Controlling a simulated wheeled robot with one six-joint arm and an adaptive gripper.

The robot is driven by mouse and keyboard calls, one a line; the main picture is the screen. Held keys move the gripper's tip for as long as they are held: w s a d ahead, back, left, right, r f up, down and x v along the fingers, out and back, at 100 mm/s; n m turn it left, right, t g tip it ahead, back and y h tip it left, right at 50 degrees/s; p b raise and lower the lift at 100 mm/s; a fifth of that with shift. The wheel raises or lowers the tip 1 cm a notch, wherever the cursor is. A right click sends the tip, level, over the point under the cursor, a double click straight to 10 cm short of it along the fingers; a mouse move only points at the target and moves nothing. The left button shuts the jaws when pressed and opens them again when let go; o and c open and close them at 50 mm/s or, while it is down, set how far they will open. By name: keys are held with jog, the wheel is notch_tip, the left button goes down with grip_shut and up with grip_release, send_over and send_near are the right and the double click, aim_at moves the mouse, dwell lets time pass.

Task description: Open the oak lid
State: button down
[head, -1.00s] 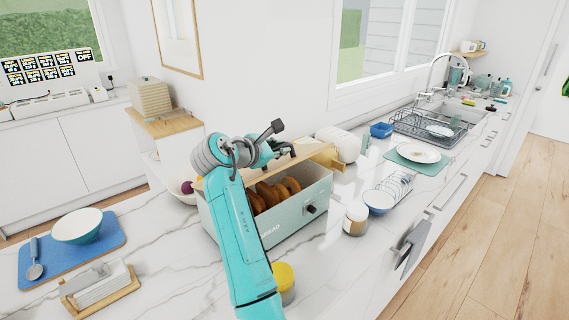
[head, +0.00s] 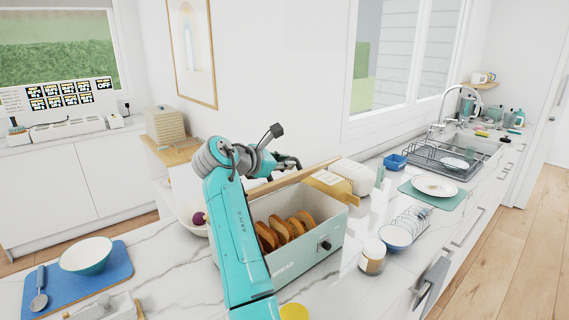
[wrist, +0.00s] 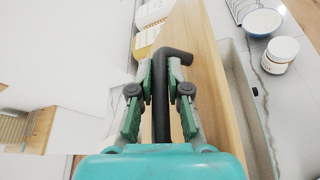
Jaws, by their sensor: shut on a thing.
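The pale green bread box (head: 322,262) stands on the marble counter, with several brown loaves or slices (head: 285,232) showing inside. Its oak lid (head: 312,173) is raised along the back of the box, tilted up, and the front is uncovered. In the wrist view the lid (wrist: 205,60) runs as a wooden board beside the box's rim. My gripper (head: 290,163) is at the lid's far side. Its fingers (wrist: 160,92) are shut on a black hooked handle (wrist: 162,110).
A jar (head: 372,258) and a blue-white bowl (head: 395,238) stand right of the box. A yellow-lidded jar (head: 294,312) is in front. A blue mat (head: 110,270) with a bowl lies left.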

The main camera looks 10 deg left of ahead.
jog(key=c, duration=1.4)
grip_release()
jog(key=shift+f, duration=0.1)
jog(key=v, duration=1.2)
